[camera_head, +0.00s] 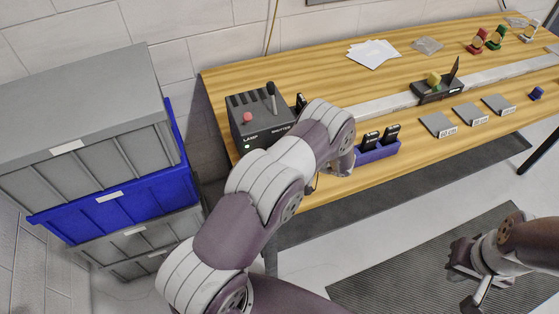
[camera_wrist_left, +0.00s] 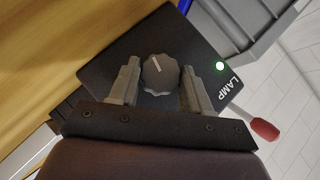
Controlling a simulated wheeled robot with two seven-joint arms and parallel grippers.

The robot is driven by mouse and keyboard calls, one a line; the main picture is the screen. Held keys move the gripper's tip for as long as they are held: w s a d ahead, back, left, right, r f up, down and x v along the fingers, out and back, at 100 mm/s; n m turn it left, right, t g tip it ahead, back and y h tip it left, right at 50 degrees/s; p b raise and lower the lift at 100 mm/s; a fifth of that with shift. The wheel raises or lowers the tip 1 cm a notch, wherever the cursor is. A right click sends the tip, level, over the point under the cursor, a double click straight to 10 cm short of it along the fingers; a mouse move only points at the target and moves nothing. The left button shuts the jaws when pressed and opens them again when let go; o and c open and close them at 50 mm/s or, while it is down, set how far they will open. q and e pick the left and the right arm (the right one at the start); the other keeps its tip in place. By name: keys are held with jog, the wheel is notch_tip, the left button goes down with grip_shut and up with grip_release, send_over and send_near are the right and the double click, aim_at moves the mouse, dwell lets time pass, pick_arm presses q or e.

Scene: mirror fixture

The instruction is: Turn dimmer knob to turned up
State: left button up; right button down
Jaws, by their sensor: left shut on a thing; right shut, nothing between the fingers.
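A dark control box (camera_head: 240,101) labelled LAMP and SHUTTER stands at the left end of the wooden table. In the left wrist view, the dimmer knob (camera_wrist_left: 160,74) is a round, ridged dark grey dial with a white pointer line, next to a lit green light (camera_wrist_left: 219,66). My left gripper (camera_wrist_left: 163,88) is shut on the knob, with one finger at each side. My right gripper (camera_head: 468,268) is shut and empty, low at the right, away from the box.
A blue holder (camera_head: 377,153) with black items stands right of my left arm. Grey and blue crates (camera_head: 110,200) are stacked at the left. Several flat plates lie farther right on the table.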

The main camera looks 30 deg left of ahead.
pick_arm(q)
jog(key=m+y+b, duration=0.1)
jog(key=b, duration=0.1)
jog(key=f+m+g+y+b, duration=0.1)
jog(key=b, duration=0.2)
jog(key=m+y+b, duration=0.1)
jog(key=y+b, duration=0.1)
jog(key=b, duration=0.1)
jog(key=shift+w+d+f+m+g, duration=0.1)
jog(key=shift+f+m+g, duration=0.05)
jog(key=shift+m+g, duration=0.2)
jog(key=shift+m+y+b, duration=0.55)
jog(key=shift+y+b, duration=0.15)
jog(key=shift+b, duration=0.35)
jog(key=shift+m+y+b, duration=0.4)
jog(key=shift+y+b, duration=0.1)
jog(key=shift+b, duration=0.05)
jog(key=shift+r, duration=0.25)
jog(key=o, duration=1.1)
jog(key=shift+w, duration=0.1)
jog(key=shift+c, duration=0.2)
